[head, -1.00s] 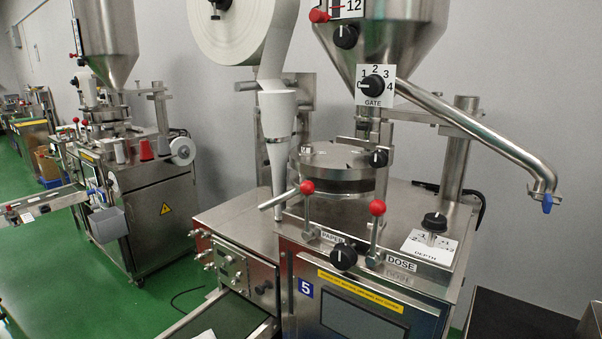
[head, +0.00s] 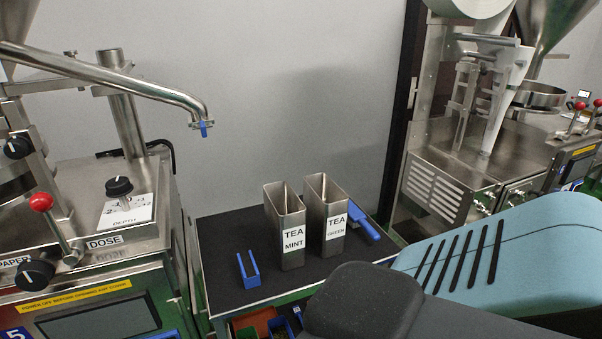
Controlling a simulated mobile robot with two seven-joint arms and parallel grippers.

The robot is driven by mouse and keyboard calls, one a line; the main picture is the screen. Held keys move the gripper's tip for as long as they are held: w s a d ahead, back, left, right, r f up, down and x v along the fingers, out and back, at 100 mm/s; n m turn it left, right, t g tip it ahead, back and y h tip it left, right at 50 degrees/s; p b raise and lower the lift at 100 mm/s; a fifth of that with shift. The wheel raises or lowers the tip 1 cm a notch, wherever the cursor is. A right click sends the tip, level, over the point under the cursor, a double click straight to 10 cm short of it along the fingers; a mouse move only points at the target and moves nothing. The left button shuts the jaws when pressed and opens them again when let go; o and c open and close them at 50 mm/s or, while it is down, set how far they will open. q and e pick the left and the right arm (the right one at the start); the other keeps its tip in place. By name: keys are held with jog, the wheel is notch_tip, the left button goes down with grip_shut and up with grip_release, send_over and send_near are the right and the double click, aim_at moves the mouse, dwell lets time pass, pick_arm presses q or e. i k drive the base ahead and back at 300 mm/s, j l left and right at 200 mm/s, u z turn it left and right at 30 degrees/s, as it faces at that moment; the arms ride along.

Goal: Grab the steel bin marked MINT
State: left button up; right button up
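The steel bin marked MINT (head: 290,258) stands upright on a dark-topped table, its white label reading TEA MINT facing me. It is open at the top. A like steel bin marked GREEN (head: 331,250) stands close on its right. Neither gripper shows in the head view. A blue and black arm part of mine covers the lower right of the view and hides the table's front right corner.
The dark table top (head: 228,225) has bare room left of the bins. A blue clip-like piece (head: 248,271) lies front left of MINT; a blue-handled tool (head: 364,224) lies behind GREEN. Packing machines flank the table; a steel spout (head: 165,92) overhangs at left.

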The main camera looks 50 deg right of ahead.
aim_at(285, 212)
jog(key=z, duration=1.55)
jog(key=l+u, duration=0.1)
jog(key=l, duration=1.85)
